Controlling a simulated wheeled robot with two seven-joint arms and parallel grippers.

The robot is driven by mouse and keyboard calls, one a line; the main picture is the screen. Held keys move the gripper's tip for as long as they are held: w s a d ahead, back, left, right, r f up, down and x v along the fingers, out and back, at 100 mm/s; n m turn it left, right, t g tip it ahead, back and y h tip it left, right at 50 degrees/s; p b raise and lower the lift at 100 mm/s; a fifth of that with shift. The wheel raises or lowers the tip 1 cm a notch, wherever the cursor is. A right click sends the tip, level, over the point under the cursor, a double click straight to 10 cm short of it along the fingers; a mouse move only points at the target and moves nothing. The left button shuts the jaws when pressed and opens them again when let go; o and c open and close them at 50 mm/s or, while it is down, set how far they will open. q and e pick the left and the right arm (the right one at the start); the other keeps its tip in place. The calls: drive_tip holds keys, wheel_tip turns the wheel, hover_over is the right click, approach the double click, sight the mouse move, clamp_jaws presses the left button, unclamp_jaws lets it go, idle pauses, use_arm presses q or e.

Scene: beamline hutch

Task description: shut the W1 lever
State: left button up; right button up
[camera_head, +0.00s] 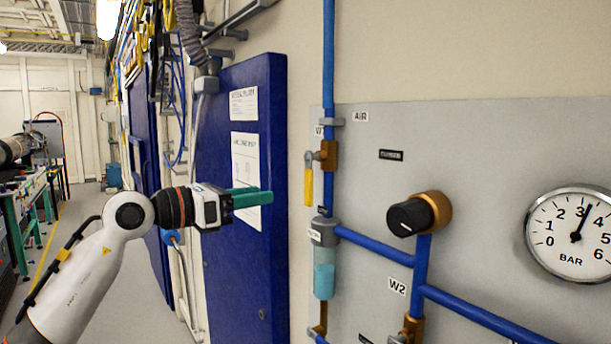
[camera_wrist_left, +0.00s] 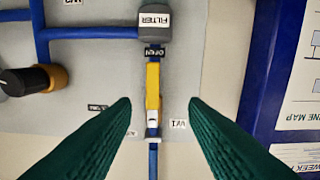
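The W1 lever (camera_head: 309,188) is a yellow handle hanging straight down along the blue pipe from a brass valve (camera_head: 328,154) on the grey panel. In the left wrist view the lever (camera_wrist_left: 153,85) lies in line with the pipe, its free end by the "OPEN" label (camera_wrist_left: 154,52), and the W1 label (camera_wrist_left: 178,124) is beside the valve. My left gripper (camera_head: 268,197) is open and empty, left of the lever in the head view. In the left wrist view its green fingers (camera_wrist_left: 160,101) are spread either side of the lever line, apart from it. My right gripper is not in view.
A filter bowl (camera_head: 324,270) hangs below the lever. A black knob (camera_head: 408,217) and a pressure gauge (camera_head: 575,234) are to the right, above blue pipes. A dark blue cabinet (camera_head: 280,120) stands left of the panel, behind my gripper. W2 (camera_head: 397,286) is labelled lower down.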

sight(306, 184)
use_arm(q)
drive_tip(key=p+x, duration=0.1)
drive_tip(key=x, duration=0.2)
drive_tip(key=p+x, duration=0.2)
drive_tip(key=x, duration=0.2)
drive_tip(key=s+r+p+x, duration=0.1)
drive_tip(key=x, duration=0.3)
drive_tip(key=shift+d+p, duration=0.35)
drive_tip(key=shift+w+d, duration=0.2)
drive_tip(key=shift+d, duration=0.05)
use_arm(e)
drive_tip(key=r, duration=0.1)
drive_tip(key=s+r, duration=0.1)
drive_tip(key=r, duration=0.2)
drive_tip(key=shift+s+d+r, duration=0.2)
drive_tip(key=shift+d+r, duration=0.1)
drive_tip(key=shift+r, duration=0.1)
use_arm(q)
drive_tip(key=shift+f, duration=0.1)
drive_tip(key=shift+c, duration=0.2)
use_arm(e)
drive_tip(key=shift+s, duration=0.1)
use_arm(q)
clamp_jaws()
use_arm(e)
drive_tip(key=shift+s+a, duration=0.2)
